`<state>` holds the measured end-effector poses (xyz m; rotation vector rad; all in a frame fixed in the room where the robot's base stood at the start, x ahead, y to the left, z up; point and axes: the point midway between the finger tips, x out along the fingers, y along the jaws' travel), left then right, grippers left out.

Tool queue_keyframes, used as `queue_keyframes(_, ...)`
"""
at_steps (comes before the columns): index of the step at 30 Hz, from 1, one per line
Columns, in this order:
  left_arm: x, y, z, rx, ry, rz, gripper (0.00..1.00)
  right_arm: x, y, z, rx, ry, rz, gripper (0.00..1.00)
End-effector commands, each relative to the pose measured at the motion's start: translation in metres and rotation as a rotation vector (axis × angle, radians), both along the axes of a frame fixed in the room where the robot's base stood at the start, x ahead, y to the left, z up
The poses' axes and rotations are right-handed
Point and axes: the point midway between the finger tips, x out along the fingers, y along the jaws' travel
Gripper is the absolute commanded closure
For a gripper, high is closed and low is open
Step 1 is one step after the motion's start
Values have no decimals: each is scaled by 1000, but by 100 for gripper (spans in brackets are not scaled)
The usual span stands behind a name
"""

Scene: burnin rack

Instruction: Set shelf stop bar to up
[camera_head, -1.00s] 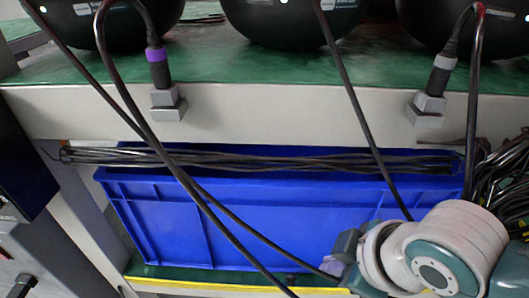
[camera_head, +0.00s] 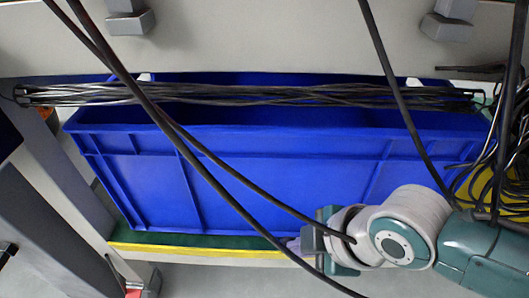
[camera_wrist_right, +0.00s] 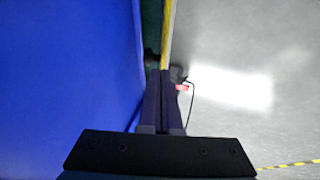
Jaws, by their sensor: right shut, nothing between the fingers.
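The lower shelf (camera_head: 137,238) has a green top and a yellow front edge strip (camera_head: 190,249). I cannot tell for sure which part is the stop bar. My right gripper (camera_head: 306,243) is at the shelf's front edge, right of the middle, in front of the blue crate. In the right wrist view, its two dark fingers (camera_wrist_right: 163,76) are shut together with nothing between them. They point along the yellow strip (camera_wrist_right: 166,35) and overlap its line; contact cannot be told. My left gripper is not in view.
A large blue crate (camera_head: 270,168) fills the lower shelf. A bundle of dark cables (camera_head: 250,95) spans above it, and loose cables hang across the front, passing over my right wrist. More cables (camera_head: 490,170) are tangled at right. Grey floor (camera_head: 200,280) is clear in front.

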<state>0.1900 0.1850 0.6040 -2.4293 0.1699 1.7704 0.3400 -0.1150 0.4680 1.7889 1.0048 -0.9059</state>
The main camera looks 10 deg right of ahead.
Motion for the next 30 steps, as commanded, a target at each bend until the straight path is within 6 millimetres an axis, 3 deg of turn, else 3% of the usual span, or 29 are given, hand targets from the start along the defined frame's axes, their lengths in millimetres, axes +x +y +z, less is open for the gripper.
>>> queue_keyframes(3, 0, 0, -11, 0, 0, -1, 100, 10, -1, -7, 1, 0, -2, 100)
queue_keyframes(16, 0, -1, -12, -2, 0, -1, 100, 14, -2, -7, 1, 1, -1, 100)
queue_keyframes(24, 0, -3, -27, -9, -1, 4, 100, 39, -9, -13, -1, 0, -2, 100)
queue_keyframes(30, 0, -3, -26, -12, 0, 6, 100, 40, -10, -13, -1, 1, -2, 100)
